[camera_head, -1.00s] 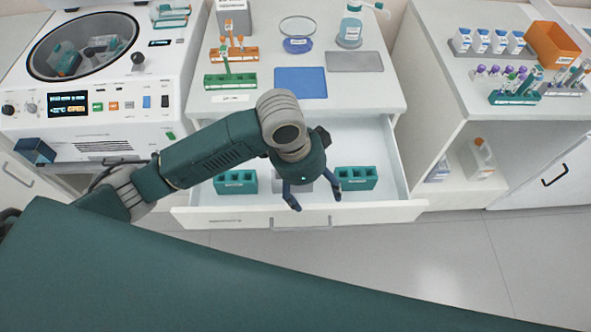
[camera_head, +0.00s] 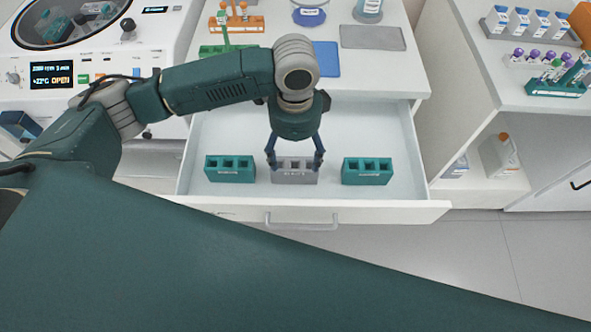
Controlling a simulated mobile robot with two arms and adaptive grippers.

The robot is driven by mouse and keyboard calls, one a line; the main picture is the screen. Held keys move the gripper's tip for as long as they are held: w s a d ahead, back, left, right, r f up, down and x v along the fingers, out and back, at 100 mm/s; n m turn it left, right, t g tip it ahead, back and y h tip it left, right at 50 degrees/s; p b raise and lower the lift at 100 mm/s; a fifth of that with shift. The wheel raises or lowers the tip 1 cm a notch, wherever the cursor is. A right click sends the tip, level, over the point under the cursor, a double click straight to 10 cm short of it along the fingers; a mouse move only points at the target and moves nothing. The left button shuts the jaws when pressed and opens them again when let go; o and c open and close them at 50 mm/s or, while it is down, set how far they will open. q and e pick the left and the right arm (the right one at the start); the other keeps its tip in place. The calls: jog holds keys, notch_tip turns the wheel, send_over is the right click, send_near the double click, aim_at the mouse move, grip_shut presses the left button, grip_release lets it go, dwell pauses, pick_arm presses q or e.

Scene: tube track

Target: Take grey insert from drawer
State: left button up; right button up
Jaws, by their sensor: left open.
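The grey insert (camera_head: 295,175) sits in the open drawer (camera_head: 390,205), between two teal inserts, one on the left (camera_head: 230,170) and one on the right (camera_head: 367,172). The gripper hides a little of the insert's top. My right gripper is not in view.
The drawer front has a handle (camera_head: 302,225). The counter (camera_head: 395,75) above holds a blue mat (camera_head: 326,58), a grey mat (camera_head: 372,37) and tube racks. A centrifuge (camera_head: 70,30) stands at the left. A side counter with racks (camera_head: 558,88) is at the right.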

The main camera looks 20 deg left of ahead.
aim_at(294, 171)
pick_arm(q)
notch_tip(294, 171, down, 3)
jog(key=shift+s+f, duration=0.1)
jog(key=shift+f, duration=0.05)
jog(key=shift+a+f+p, duration=0.1)
jog(key=shift+f+p, duration=0.6)
jog(key=shift+f, duration=2.05)
jog(key=c, duration=1.2)
jog(key=shift+c, duration=0.2)
jog(key=shift+r, duration=0.1)
jog(key=shift+w+r, duration=0.2)
jog(key=shift+r, duration=0.25)
notch_tip(294, 171, up, 19)
jog(key=b, duration=0.1)
